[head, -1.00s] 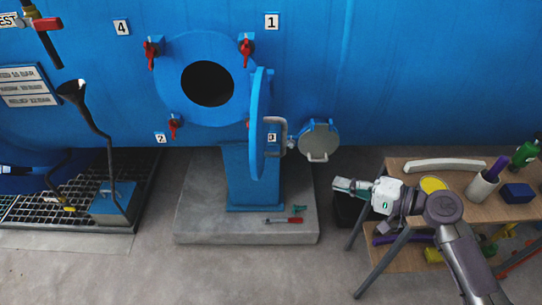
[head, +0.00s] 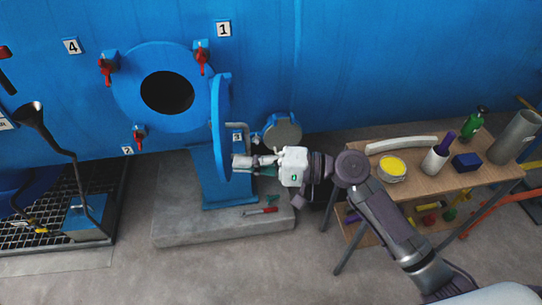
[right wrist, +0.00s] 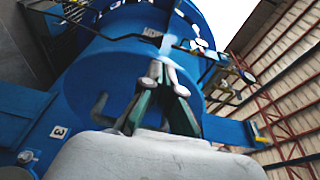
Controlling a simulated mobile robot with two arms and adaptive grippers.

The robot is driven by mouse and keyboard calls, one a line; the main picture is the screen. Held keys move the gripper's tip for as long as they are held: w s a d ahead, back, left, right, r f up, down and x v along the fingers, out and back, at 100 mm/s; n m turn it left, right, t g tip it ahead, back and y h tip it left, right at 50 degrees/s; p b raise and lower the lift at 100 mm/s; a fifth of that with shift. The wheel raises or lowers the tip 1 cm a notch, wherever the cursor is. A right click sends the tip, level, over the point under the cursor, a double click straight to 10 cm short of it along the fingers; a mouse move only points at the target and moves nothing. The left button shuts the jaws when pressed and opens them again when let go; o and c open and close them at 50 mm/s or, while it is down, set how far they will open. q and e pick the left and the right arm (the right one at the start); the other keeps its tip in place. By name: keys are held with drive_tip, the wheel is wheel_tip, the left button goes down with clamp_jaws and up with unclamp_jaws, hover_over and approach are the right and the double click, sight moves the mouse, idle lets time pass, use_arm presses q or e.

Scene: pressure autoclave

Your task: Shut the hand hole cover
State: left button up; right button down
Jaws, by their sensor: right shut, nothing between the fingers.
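The hand hole cover (head: 221,135) is a thick blue disc, standing open and nearly edge-on in the head view. It is swung out to the right of the dark round hand hole (head: 167,92) in its blue flange (head: 128,90). Red clamp handles (head: 201,58) sit around the flange. My right gripper (head: 236,161) is shut and empty, its tips close to the lower right side of the cover; I cannot tell whether they touch it. In the right wrist view the closed fingers (right wrist: 165,68) point at a large blue surface. My left gripper is not in view.
A grey round part (head: 282,132) is behind my right arm. A wooden table (head: 428,184) with a yellow-topped tin, cups and bottles stands right. A floor grate (head: 90,240) lies left.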

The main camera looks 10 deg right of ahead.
drive_tip(key=shift+x, duration=1)
drive_tip(key=shift+a+p, duration=0.1)
drive_tip(key=shift+p, duration=0.2)
